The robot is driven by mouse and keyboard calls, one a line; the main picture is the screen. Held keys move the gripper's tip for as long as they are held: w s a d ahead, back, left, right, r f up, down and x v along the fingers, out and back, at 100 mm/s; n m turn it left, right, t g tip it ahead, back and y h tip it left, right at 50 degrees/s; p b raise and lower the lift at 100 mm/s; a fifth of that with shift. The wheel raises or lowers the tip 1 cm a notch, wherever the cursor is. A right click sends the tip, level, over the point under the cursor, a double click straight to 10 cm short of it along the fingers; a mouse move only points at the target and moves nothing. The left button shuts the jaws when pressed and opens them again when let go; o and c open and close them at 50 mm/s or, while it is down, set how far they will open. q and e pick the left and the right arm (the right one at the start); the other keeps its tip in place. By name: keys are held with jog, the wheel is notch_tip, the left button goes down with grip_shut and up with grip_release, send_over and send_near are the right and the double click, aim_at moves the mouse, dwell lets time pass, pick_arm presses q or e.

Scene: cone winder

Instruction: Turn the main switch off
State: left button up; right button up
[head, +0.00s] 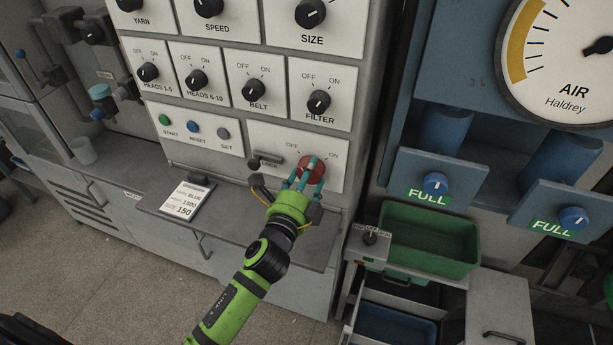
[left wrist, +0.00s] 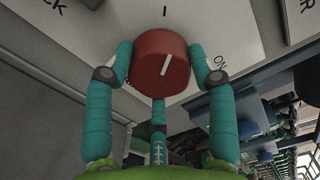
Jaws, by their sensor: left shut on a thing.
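The main switch is a round red knob (head: 312,168) on a white plate low on the right of the machine's panel, with OFF and ON printed above it. My left gripper (head: 308,176) is shut on this knob, its teal fingers around it. In the left wrist view, the red knob (left wrist: 161,70) sits between the fingertips of my left gripper (left wrist: 160,66). Its white line tilts slightly right of upright, and ON is printed to the right. The OFF label cannot be made out there. My right gripper is not in view.
A dark lock lever (head: 264,160) sits just left of the knob. Black dials such as FILTER (head: 318,101) are above. A shelf (head: 240,231) with a printed card (head: 187,199) juts out below. A green bin (head: 428,238) stands to the right.

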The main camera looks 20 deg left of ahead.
pick_arm(q)
jog(key=shift+s+d+f+n, duration=0.1)
jog(key=shift+f+n, duration=0.05)
jog(key=shift+n, duration=0.45)
jog(key=shift+d+f+n, duration=0.1)
jog(key=shift+f+n, duration=0.05)
jog(key=shift+n, duration=0.45)
jog(key=o, duration=1.2)
jog(key=shift+d+r, duration=0.1)
jog(key=shift+r, duration=0.1)
jog(key=s, duration=1.2)
jog(key=shift+a, duration=0.25)
jog(key=shift+w, duration=0.1)
